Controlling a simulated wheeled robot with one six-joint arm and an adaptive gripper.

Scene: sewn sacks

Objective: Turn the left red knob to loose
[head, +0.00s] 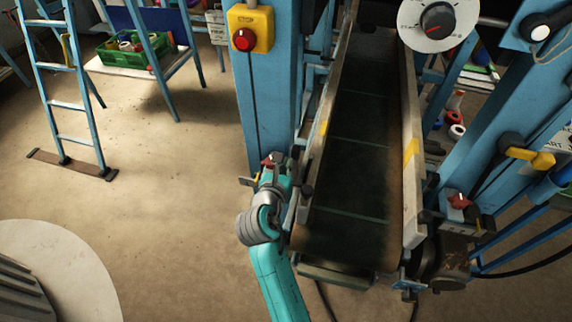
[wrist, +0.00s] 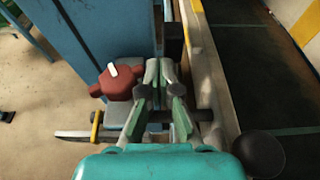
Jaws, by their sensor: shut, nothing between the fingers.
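The left red knob (wrist: 118,84) shows in the wrist view on a grey block beside the blue post, with a white pointer on its top. In the head view it is a small red spot (head: 268,160) at the foot of the left blue post, partly hidden by my arm. My gripper (wrist: 160,68) is shut and empty, its fingertips just right of the knob. I cannot tell whether they touch it. In the head view my gripper (head: 277,162) is at the left edge of the conveyor. A second red knob (head: 459,201) sits on the right post.
The dark conveyor belt (head: 345,180) runs to the right of my gripper, with a pale side rail (wrist: 207,85). A yellow stop box (head: 250,28) is on the left post. A yellow lever (head: 530,157) is at right. The floor at left is open.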

